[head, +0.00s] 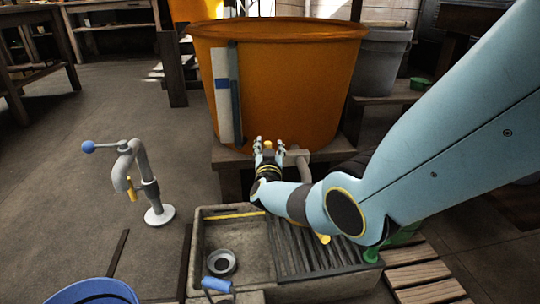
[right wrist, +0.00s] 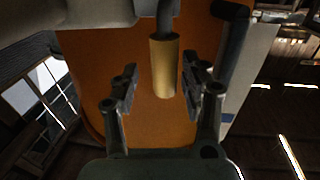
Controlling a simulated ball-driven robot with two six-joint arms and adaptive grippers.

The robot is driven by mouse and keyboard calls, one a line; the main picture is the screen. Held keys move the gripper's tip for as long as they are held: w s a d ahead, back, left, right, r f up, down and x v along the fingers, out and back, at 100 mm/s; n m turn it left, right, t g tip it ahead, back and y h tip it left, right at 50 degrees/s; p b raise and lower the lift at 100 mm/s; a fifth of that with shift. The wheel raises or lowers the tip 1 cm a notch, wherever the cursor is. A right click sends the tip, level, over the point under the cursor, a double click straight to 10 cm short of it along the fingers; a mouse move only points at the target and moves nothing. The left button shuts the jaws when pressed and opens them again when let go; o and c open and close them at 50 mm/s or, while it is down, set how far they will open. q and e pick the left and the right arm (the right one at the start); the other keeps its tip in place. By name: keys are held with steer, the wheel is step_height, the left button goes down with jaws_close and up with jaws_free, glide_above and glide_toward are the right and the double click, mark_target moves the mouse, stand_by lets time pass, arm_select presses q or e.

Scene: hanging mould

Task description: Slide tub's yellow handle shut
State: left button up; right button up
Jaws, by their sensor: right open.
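The large orange tub (head: 300,85) stands on a low wooden bench, with a blue-and-white gauge strip on its front. Its yellow handle (head: 268,144) shows as a small yellow spot at the tub's lower front. In the right wrist view the handle (right wrist: 164,66) is a yellow cylinder below a dark stem. My right gripper (head: 269,149) is open in front of the tub. In the right wrist view its fingers (right wrist: 160,80) stand on either side of the handle's lower part, with gaps visible. My left gripper is not in view.
A stone sink (head: 205,250) with a ribbed drainboard lies below my right arm. A grey standpipe (head: 143,165) with a blue knob stands left on open floor. A grey bin (head: 380,62) is right of the tub. A blue bucket (head: 90,292) is at front left.

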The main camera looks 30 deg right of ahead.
steer(key=v, duration=1.1)
steer(key=shift+s, duration=0.4)
steer(key=shift+a, duration=0.15)
